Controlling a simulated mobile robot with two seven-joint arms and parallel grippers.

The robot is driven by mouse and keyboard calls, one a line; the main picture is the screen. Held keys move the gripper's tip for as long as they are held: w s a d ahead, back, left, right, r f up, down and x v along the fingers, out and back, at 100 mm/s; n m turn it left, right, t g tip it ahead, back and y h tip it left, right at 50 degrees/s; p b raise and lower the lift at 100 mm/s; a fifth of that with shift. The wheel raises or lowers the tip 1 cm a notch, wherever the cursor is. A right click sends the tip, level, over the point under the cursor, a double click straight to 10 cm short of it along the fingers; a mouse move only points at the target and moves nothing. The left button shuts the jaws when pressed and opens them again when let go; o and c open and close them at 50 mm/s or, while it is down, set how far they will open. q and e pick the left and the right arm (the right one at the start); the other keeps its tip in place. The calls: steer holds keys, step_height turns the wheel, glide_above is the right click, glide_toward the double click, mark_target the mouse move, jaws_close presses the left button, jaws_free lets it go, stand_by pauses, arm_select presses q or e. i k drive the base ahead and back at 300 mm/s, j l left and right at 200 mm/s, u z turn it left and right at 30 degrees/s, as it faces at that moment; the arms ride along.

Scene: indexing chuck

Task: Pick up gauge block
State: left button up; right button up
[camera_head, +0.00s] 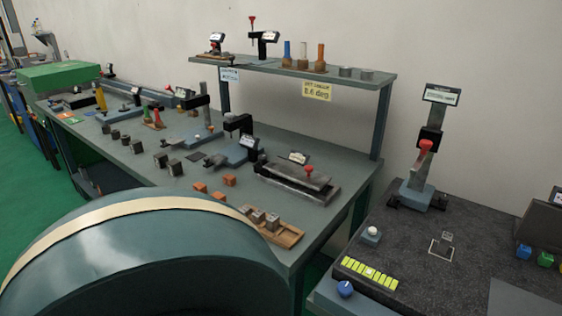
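No label marks which piece is the gauge block. Small grey metal blocks (257,215) sit in a wooden tray (287,238) at the near right corner of the long bench. A small grey block (447,237) also stands at the back edge of a white square outline on the dark plate to the right. Several dark grey blocks (175,167) stand in a row along the bench, and orange blocks (229,180) lie behind the tray. Neither gripper shows in this view.
A raised shelf (300,71) stands at the back of the bench (330,222). A low fixture with a red knob (309,171) lies behind the tray. A gap separates the benches.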

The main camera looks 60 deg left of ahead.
mark_target(273, 220)
steer(key=u, duration=1.8)
